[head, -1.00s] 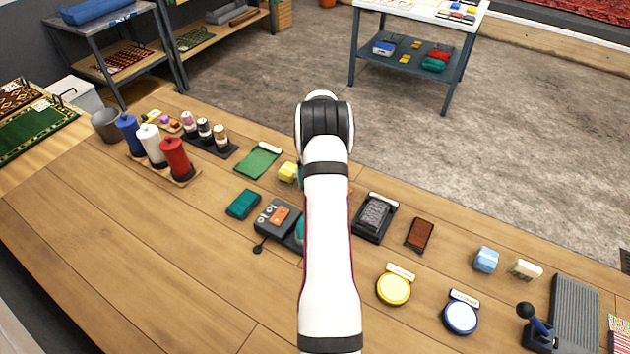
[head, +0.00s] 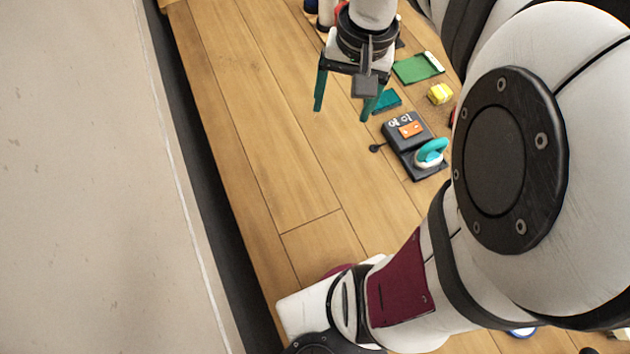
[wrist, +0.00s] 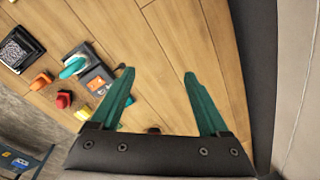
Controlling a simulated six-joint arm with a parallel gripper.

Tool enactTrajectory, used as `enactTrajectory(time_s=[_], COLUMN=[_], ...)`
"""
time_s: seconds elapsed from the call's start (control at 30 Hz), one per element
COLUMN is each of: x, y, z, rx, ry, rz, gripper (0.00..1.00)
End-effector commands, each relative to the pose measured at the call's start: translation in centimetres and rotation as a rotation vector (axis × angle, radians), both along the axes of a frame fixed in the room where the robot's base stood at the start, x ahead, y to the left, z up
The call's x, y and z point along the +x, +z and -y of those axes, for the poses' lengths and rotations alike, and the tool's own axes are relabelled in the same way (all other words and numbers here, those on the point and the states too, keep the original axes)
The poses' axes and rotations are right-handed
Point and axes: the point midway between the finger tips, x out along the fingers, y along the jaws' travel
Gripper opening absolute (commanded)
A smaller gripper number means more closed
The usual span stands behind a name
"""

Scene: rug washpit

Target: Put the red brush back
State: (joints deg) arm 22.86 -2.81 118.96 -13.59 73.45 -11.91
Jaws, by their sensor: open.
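A small red object (wrist: 63,100), which may be the red brush, lies on the table at the left of the wrist view, between an orange block and a yellow block. Its exact shape is too small to tell. In the head view only a red sliver (head: 453,117) shows beside my arm, the rest hidden. My gripper (head: 342,112) has teal fingers, spread apart with nothing between them, above the bare boards left of the dark device. In the wrist view the gripper (wrist: 160,73) points over empty table, well right of the red object.
A dark device (head: 405,130) with an orange panel and a teal-handled tool (head: 432,153) stands right of my gripper. A teal block (head: 386,101), green pad (head: 418,68) and yellow block (head: 440,94) lie nearby. A black tray (wrist: 20,48) is farther left in the wrist view. Left boards are clear.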

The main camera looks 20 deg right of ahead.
Motion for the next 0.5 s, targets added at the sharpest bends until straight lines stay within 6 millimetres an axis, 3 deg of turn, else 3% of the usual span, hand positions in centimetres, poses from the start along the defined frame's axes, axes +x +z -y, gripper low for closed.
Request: enactTrajectory(time_s=[0.03,0.1,0.2,0.3,0.5], x=[-3.3,-7.9,-12.5,-14.4,-14.5], y=[0.3,-0.3,-1.6,-2.2,-2.3], z=[-4.6,-8.8,-11.5,-12.4,-12.4], rx=[0.018,0.042,0.061,0.069,0.070], ry=[0.048,0.083,0.114,0.126,0.124], rz=[-0.008,-0.032,-0.060,-0.073,-0.076], gripper=[0.79,0.79,0.79,0.79,0.79])
